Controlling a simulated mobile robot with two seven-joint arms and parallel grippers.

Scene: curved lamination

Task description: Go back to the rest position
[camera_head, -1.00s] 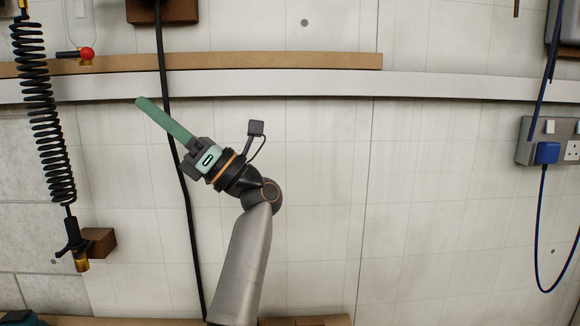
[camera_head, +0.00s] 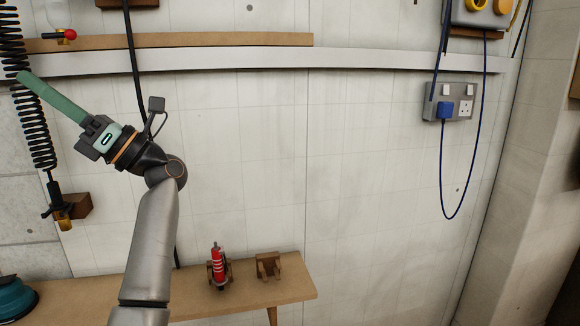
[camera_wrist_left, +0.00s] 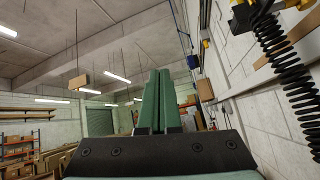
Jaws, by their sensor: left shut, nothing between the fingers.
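My left gripper (camera_head: 24,78) is raised in front of the wall at the left of the head view. Its long green fingers point up and left, lie together and hold nothing. In the left wrist view the two green fingers (camera_wrist_left: 154,100) stand side by side with their tips pointing up. My right gripper is in neither view.
A black coiled hose (camera_head: 38,130) hangs behind the left fingers. A wooden shelf (camera_head: 245,290) below carries a red tool (camera_head: 217,264) in a wooden holder and an empty wooden holder (camera_head: 268,265). A socket box (camera_head: 450,102) with a blue plug is on the wall at right.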

